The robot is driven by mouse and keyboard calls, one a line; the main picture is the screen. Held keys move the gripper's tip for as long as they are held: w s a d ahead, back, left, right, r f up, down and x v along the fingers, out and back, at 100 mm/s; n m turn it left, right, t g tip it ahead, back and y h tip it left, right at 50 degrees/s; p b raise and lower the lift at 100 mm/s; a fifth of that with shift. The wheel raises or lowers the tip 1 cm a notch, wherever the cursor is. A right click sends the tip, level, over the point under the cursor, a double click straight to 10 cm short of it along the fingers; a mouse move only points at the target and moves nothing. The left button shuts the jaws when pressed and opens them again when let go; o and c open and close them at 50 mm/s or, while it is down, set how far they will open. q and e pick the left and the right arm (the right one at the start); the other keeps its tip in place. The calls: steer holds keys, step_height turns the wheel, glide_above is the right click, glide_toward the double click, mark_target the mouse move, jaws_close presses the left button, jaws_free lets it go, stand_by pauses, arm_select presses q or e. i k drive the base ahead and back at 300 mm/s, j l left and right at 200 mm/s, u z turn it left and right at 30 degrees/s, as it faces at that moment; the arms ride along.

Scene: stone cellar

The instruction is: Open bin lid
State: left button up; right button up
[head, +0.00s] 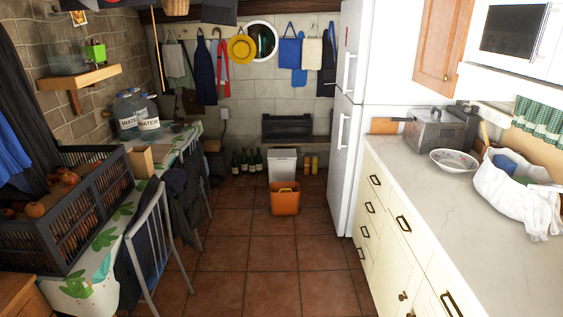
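A white bin (283,168) stands on the tiled floor at the far end of the aisle, near the back wall. Its flat top (283,153) looks shut, but it is too small to be sure. An orange bucket (285,198) stands in front of the bin and hides its lower part. Neither of my grippers is in view.
The tiled floor (250,250) between me and the bucket is clear. A table with a crate (60,240) and a chair (155,235) line the left. A counter (420,170) and white fridge (348,130) line the right. Bottles (247,162) stand left of the bin.

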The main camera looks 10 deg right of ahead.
mark_target(280, 154)
steer(key=i+z, duration=0.2)
steer(key=i, duration=0.2)
steer(key=i+j+z, duration=0.15)
steer(key=i, duration=3.25)
steer(key=i+z, duration=0.2)
steer(key=i, duration=0.35)
steer(key=i+z, duration=0.15)
steer(key=i, duration=0.45)
steer(key=i+j+z, duration=0.2)
steer(key=i, duration=0.35)
steer(key=i+j+z, duration=0.1)
steer(key=i+z, duration=0.2)
